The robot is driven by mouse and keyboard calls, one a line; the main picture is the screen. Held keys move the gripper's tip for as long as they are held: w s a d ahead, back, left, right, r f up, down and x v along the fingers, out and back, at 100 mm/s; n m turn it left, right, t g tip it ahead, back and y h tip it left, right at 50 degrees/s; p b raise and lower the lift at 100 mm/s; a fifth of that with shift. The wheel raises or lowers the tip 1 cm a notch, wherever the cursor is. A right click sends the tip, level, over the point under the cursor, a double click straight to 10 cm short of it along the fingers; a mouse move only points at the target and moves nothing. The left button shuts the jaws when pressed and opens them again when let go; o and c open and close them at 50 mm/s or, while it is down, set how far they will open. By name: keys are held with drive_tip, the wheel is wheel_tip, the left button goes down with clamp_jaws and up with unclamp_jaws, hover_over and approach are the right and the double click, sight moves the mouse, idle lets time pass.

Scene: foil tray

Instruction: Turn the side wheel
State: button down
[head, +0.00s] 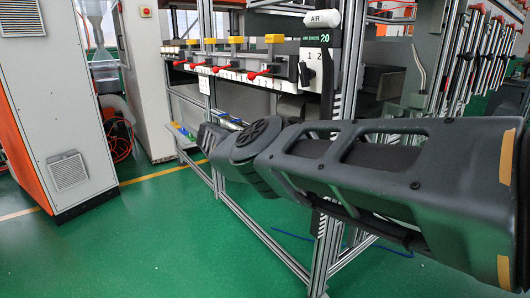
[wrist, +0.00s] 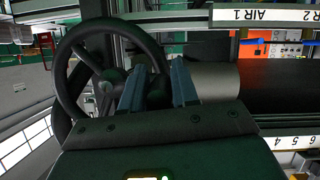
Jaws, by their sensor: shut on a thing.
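The side wheel (wrist: 72,61) is a black spoked handwheel at the left of the wrist view. My gripper (wrist: 158,88) has its two blue-grey fingers on either side of the wheel's right rim, which passes between them. The fingers are shut on the rim. The lower part of the wheel is partly hidden by the gripper body. In the head view my arm reaches left toward the frame, and I cannot make out the wheel or the gripper there.
A light grey cylinder (wrist: 214,82) lies just right of the fingers, joined to a dark roll. In the head view, a metal frame (head: 207,105) carries a row of red and yellow valves (head: 238,62). A white and orange cabinet (head: 60,110) stands left. Green floor (head: 130,245) is clear in front.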

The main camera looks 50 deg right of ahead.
drive_tip(key=shift+a+f+n+b, duration=0.1)
drive_tip(key=shift+f+n+b, duration=0.2)
drive_tip(key=shift+b, duration=0.25)
drive_tip(key=c, duration=0.9)
unclamp_jaws()
drive_tip(key=shift+p+v, duration=0.45)
drive_tip(key=shift+v, duration=3.4)
drive_tip(key=shift+w, duration=0.15)
